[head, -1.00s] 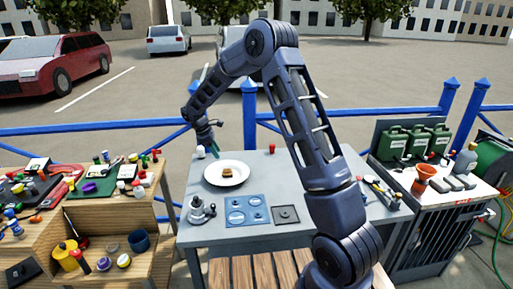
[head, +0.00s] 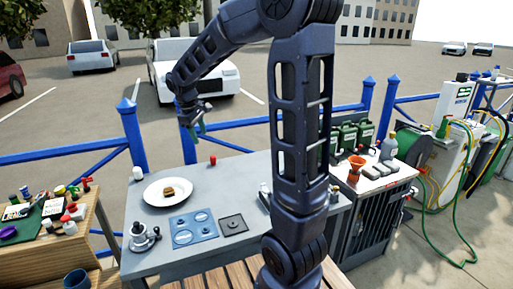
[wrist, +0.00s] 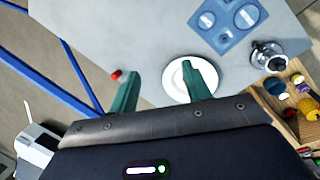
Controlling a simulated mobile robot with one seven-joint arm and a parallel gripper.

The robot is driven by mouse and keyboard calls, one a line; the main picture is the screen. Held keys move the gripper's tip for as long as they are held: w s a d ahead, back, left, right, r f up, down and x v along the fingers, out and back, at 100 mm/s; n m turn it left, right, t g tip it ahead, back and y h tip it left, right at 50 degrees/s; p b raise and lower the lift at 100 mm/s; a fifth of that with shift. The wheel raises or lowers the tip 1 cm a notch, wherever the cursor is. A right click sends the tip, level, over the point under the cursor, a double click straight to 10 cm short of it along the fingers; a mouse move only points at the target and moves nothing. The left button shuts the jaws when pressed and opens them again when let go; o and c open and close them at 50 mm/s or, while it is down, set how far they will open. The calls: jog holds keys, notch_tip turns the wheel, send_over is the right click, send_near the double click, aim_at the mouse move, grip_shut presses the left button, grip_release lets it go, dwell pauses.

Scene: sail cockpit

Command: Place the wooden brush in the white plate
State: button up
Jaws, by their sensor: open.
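The white plate (head: 168,191) lies on the grey table, left of its middle. A small brown block (head: 168,190), which looks like the wooden brush, rests inside the plate; its details are too small to make out. My gripper (head: 199,130) is open and empty, raised above the table's far edge, higher than the plate and apart from it. In the wrist view my green fingers (wrist: 161,70) are spread with nothing between them. One finger covers part of the white plate (wrist: 172,82) there and hides the block.
A blue panel (head: 190,229), a dark square plate (head: 233,225) and a metal winch (head: 142,238) occupy the front of the table (head: 235,180). A red-topped item (head: 212,160) stands near the back edge. A blue railing (head: 60,156) runs behind. A wooden bench with clutter stands at left.

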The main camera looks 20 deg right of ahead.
jog(key=s+d+r+m+t+y, duration=0.1)
jog(key=s+d+m, duration=0.4)
jog(key=s, duration=0.7)
jog(key=s+d+r+m+t+y, duration=0.1)
jog(key=s+d+m+t, duration=0.1)
jog(key=s+d+m, duration=0.3)
jog(key=s+d, duration=0.3)
jog(key=s, duration=0.4)
jog(key=shift+s+r, duration=0.3)
jog(key=shift+r, duration=0.05)
